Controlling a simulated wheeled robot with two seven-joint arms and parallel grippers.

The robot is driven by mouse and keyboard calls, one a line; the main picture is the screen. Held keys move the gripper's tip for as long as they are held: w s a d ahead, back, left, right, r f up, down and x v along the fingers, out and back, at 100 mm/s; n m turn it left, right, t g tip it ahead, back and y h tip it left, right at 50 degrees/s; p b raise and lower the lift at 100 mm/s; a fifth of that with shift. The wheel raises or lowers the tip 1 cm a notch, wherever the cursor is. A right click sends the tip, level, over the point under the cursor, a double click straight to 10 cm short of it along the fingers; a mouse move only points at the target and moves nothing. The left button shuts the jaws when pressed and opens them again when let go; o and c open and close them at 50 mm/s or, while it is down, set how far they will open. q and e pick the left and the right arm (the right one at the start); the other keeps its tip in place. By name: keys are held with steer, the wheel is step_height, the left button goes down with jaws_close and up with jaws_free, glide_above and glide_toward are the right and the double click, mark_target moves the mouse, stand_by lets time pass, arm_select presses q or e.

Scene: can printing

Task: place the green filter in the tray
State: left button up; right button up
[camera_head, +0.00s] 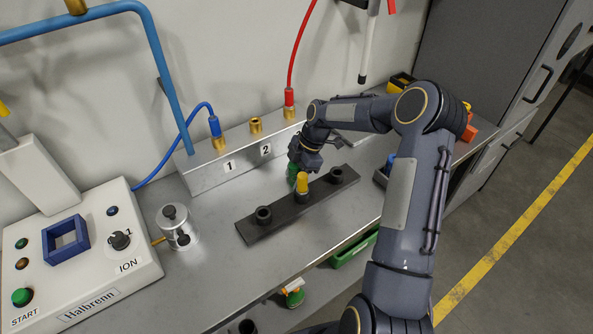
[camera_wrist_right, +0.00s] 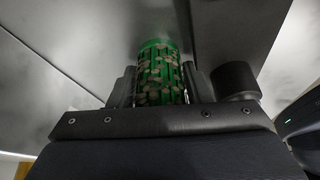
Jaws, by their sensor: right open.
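The green filter (camera_head: 292,173) stands behind the black strip with round holders (camera_head: 277,219), partly hidden by my right gripper (camera_head: 304,161). In the right wrist view the green filter (camera_wrist_right: 160,72), with brownish patches, is upright between the two fingers of the right gripper (camera_wrist_right: 160,88). The fingers are open around it, and I cannot tell whether they touch it. A green tray (camera_head: 353,250) shows below the bench's front edge; I cannot tell whether it is the task's tray. My left gripper is not in view.
A dark holder (camera_wrist_right: 234,80) is close beside the right finger in the wrist view. A metal block marked 1 and 2 (camera_head: 228,165) stands behind. A control box (camera_head: 82,257) and metal canister (camera_head: 177,227) are left.

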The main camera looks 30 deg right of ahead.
steer(key=shift+r, duration=0.1)
steer(key=c, duration=0.7)
